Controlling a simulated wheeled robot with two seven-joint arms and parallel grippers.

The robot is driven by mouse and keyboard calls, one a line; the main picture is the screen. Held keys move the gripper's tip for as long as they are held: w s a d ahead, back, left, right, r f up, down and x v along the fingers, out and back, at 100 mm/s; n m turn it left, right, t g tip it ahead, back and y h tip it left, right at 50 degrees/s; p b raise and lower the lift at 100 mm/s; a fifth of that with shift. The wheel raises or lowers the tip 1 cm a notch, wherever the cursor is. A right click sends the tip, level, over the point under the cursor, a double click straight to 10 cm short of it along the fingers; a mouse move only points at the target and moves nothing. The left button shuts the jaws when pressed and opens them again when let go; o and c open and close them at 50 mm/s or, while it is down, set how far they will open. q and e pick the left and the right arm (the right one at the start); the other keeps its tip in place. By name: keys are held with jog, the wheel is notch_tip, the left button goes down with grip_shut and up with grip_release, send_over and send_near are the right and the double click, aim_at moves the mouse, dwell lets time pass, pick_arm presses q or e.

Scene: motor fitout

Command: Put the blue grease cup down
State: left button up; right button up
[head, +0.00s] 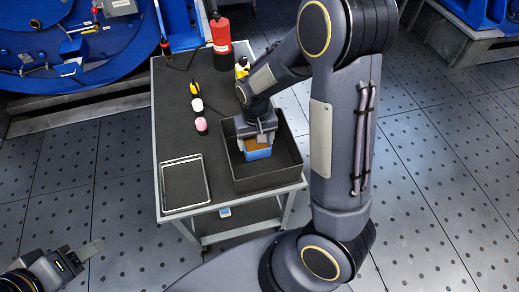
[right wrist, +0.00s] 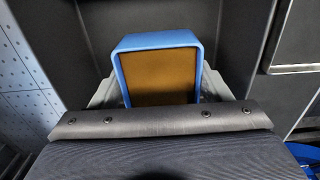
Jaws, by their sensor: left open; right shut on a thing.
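The blue grease cup (head: 257,153) is a small square blue cup with brown grease inside. My right gripper (head: 257,140) reaches down into the bin and is shut on the cup. In the right wrist view the blue cup (right wrist: 160,70) stands out beyond the gripper, its brown fill facing the camera. I cannot tell if the cup touches the bin floor. My left gripper (head: 88,251) is open and empty at the lower left, away from the cart.
The black bin (head: 287,174) sits at the cart's front right. A shallow metal-rimmed tray (head: 184,183) lies to its left. A pink-topped item (head: 201,125), a white-topped item (head: 197,104) and a red cylinder (head: 221,40) stand on the cart (head: 172,86). Blue machinery (head: 60,45) is behind.

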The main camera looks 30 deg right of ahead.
aim_at(260, 148)
jog(key=f, duration=0.2)
jog(key=d+f+b, duration=0.1)
jog(key=shift+s+f, duration=0.4)
jog(key=shift+f, duration=0.25)
jog(key=shift+f, duration=0.15)
jog(key=o, duration=1)
jog(key=shift+c, duration=0.2)
jog(key=shift+a, duration=0.1)
